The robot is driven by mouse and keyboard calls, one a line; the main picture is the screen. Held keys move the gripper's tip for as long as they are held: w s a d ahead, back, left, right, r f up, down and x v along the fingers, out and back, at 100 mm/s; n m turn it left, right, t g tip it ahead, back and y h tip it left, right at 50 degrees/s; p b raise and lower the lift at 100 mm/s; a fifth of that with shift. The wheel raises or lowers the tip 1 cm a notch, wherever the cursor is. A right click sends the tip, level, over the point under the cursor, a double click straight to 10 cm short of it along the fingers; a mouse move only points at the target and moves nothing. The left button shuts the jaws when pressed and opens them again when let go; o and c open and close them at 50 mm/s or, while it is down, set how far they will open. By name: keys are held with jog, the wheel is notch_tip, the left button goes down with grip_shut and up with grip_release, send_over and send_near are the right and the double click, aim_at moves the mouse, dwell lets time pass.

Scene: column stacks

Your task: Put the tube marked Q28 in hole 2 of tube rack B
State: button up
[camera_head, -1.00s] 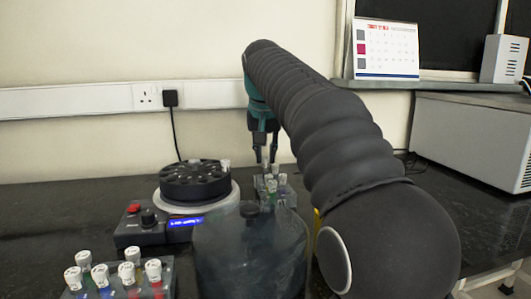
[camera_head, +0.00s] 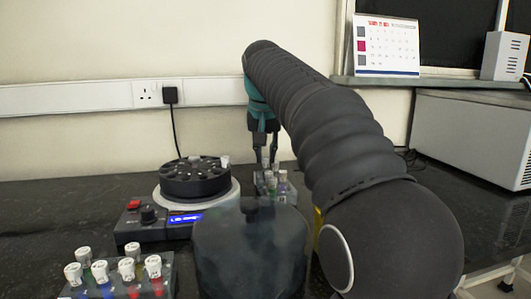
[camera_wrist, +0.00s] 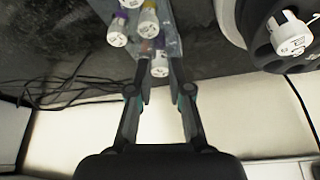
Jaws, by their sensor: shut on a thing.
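My gripper (camera_head: 265,165) points down over the far tube rack (camera_head: 288,194), behind the dark jar. The cap marks are too small to read, so I cannot tell which tube is Q28. Whether the held tube is seated in a hole is hidden. No rack letter or hole number is legible.
A second rack (camera_head: 168,285) with several white-capped tubes stands at the front left. A centrifuge (camera_head: 195,180) holds a white-capped tube (camera_head: 225,160) at its rim. The large translucent dark jar (camera_head: 250,250) stands in front of the far rack. Cables (camera_wrist: 60,90) lie near the wall.

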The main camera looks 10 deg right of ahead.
jog(key=shift+f+b, duration=0.7)
jog(key=shift+f, duration=0.4)
jog(key=o, duration=0.8)
jog(key=shift+c, duration=0.2)
jog(key=shift+o, duration=0.2)
jog(key=shift+o, duration=1.4)
jog(key=shift+r, duration=0.15)
jog(key=shift+r+p, duration=2.85)
jog(key=shift+p, duration=0.25)
